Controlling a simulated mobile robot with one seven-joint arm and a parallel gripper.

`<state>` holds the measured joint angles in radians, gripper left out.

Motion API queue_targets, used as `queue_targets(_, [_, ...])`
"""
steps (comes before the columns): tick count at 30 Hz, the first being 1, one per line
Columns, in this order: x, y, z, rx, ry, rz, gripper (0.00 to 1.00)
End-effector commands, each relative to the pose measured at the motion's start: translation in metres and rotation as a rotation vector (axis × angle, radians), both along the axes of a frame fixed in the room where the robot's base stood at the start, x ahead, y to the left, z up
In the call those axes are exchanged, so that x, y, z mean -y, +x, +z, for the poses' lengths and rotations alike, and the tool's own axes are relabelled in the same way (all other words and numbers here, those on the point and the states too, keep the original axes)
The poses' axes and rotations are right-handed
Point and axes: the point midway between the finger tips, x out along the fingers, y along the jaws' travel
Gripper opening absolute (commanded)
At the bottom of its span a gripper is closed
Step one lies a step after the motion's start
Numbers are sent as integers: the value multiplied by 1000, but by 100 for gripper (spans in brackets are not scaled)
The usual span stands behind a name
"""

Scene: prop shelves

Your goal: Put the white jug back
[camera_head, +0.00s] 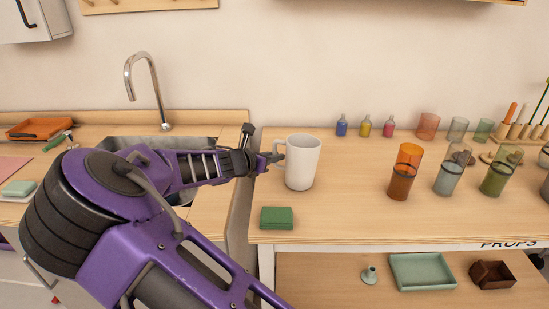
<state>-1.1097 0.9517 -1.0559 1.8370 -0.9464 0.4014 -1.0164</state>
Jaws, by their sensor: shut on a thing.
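The white jug (303,163) is upright at the left end of the wooden prop shelf top (340,228), its handle pointing left. My gripper (277,158) comes from the left and is shut on the jug's handle. The jug's base looks to be on or just above the wood; I cannot tell which. The fingertips are small in this view and partly merge with the handle.
A green block (277,217) lies in front of the jug. Orange (403,175), grey and green tumblers stand to the right. Small bottles (365,127) line the back. A sink (160,145) with a tap (150,85) is left. Wood between jug and tumblers is clear.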

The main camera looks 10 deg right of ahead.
Motion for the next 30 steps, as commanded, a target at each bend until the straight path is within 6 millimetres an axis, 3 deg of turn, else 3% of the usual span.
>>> queue_targets(5, [0, 0, -1, 0, -2, -1, 0])
queue_targets(6, [0, 0, -2, 0, 0, 0, 21])
queue_targets(10, [0, 0, -2, 0, 0, 0, 44])
queue_targets(21, [-1, -1, 2, 0, 0, 1, 45])
queue_targets(30, [-39, -36, 24, 0, 4, 4, 45])
